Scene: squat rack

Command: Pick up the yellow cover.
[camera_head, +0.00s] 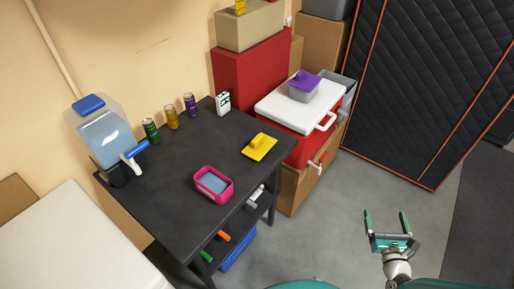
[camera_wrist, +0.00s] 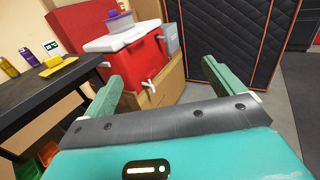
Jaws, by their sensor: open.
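The yellow cover (camera_head: 260,147) is a flat, squarish piece with a raised handle on top. It lies on the black table (camera_head: 200,150) near the table's right edge. It also shows in the wrist view (camera_wrist: 57,65) at the upper left. My gripper (camera_head: 387,220) is open and empty over the grey floor, to the right of the table and well apart from the cover. In the wrist view its two green fingers (camera_wrist: 172,88) stand wide apart with nothing between them.
A pink container (camera_head: 213,185) stands left of and in front of the cover. Several cans and a water dispenser (camera_head: 105,135) line the back. A red cooler (camera_head: 300,112) with a white lid stands beside the table's right end. The floor (camera_head: 350,190) between is clear.

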